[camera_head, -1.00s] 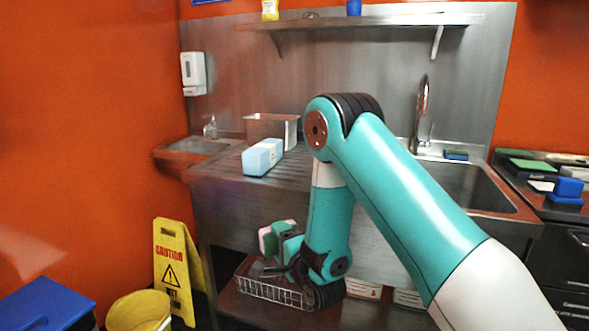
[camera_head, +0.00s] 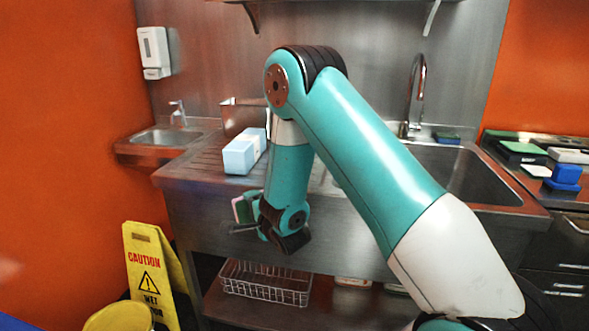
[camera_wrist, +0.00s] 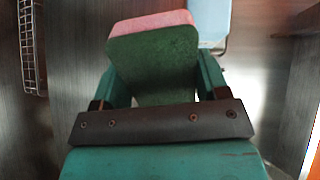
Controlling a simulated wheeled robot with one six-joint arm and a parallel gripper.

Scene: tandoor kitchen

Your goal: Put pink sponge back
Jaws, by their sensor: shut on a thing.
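The pink sponge (camera_wrist: 152,22), pink with a dark green face, is held between the fingers of my gripper (camera_wrist: 155,90) in the wrist view. In the head view the sponge (camera_head: 239,210) shows at the left side of my gripper (camera_head: 252,214), in front of the sink counter's front panel and below its top edge. My gripper is shut on the sponge. A wire basket (camera_head: 265,283) stands on the lower shelf below my gripper, apart from it. The basket also shows at the left edge of the wrist view (camera_wrist: 31,50).
A light blue box (camera_head: 242,154) lies on the drainboard (camera_head: 190,172) above. A metal container (camera_head: 240,115) stands behind it. A yellow caution sign (camera_head: 150,270) and yellow bucket (camera_head: 120,317) are at lower left. The sink basin (camera_head: 465,175) is at right.

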